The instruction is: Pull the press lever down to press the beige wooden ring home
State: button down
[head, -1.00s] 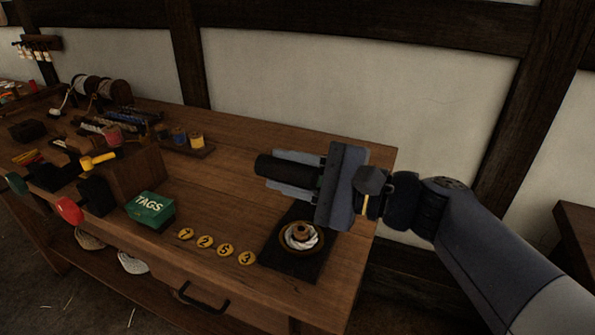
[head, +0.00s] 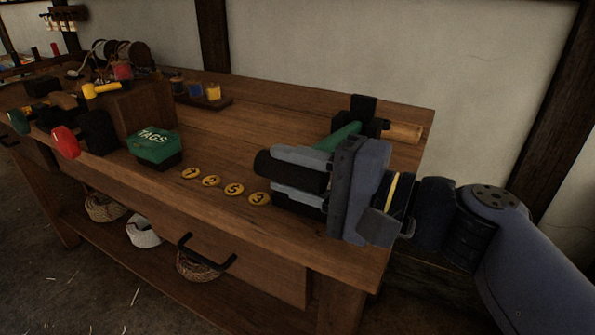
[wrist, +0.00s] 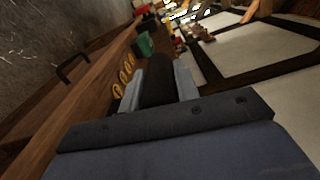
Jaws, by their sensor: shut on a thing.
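The press stands at the right end of the bench, with a black post (head: 363,108) and a green lever arm (head: 340,136) sloping down toward my gripper. My gripper (head: 277,172) is shut on the black lever handle (head: 265,164), low over the bench's front right part. In the wrist view the black handle (wrist: 157,85) lies between the two grey fingers of my gripper (wrist: 157,75). The beige wooden ring and its seat are hidden behind my gripper, so I cannot tell how the ring sits.
Several yellow number discs (head: 211,181) lie just left of my gripper. A green tags box (head: 154,146) stands farther left. Thread spools (head: 195,90) are at the back. A drawer handle (head: 206,252) juts from the bench front.

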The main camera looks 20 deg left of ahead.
jog(key=shift+s+f+b, duration=0.1)
jog(key=shift+f+b, duration=0.55)
jog(key=shift+f, duration=0.25)
jog(key=c, duration=1.1)
grip_release()
jog(key=shift+o, duration=0.2)
notch_tip(320, 180, up, 10)
jog(key=p, duration=0.4)
